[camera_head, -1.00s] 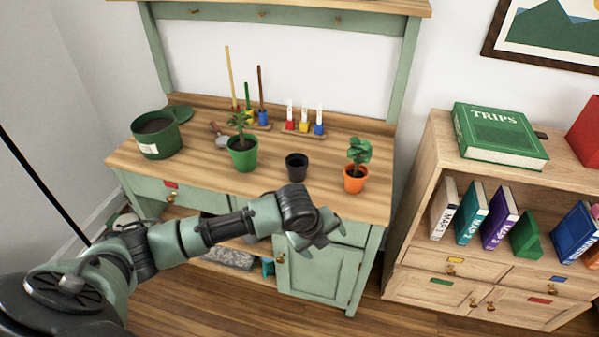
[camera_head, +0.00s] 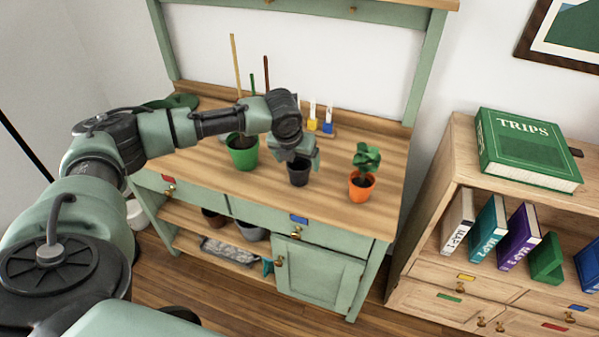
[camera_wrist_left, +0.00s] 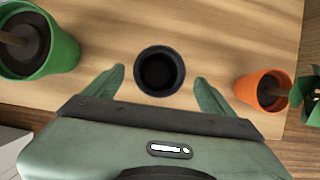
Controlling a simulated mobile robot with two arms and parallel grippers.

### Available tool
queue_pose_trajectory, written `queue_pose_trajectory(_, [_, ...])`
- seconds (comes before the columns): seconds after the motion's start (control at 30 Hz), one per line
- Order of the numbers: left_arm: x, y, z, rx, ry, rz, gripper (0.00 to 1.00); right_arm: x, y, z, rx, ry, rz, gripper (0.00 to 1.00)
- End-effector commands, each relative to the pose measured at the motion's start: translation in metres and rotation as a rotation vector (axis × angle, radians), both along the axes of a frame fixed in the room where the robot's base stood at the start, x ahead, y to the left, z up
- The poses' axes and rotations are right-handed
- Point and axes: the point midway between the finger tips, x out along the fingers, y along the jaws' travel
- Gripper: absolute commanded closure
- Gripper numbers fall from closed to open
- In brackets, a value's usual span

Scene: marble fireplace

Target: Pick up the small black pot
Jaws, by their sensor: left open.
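The small black pot (camera_head: 298,172) stands upright on the wooden top of the green bench, between a green pot and an orange pot. In the left wrist view the black pot (camera_wrist_left: 159,71) shows from above, with a dark inside. My left gripper (camera_head: 299,160) is over the pot in the head view and hides part of its rim. In the left wrist view its two fingers (camera_wrist_left: 159,85) are spread wide, one on each side of the pot, with gaps between. The gripper is open and empty. My right gripper is not in view.
Small bottles (camera_head: 320,120) and tall sticks stand behind. The bench top (camera_head: 330,205) in front is bare. A bookshelf (camera_head: 445,190) stands at right.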

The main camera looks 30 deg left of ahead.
Motion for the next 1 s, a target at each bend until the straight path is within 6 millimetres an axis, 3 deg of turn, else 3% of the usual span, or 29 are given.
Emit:
queue_pose_trajectory(0.23, [0.013, 0.006, -0.032, 0.000, 0.002, 0.000, 0.15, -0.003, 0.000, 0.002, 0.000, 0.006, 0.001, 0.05])
queue_pose_trajectory(0.53, [0.015, 0.006, -0.036, 0.000, 0.000, -0.001, 0.15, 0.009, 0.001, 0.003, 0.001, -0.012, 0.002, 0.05])
queue_pose_trajectory(0.77, [0.015, 0.006, -0.036, 0.000, 0.000, 0.000, 0.79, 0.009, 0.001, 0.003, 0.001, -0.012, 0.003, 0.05])
queue_pose_trajectory(1.0, [0.015, 0.006, -0.035, 0.000, 0.000, 0.000, 0.80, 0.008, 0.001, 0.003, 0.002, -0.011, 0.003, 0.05])
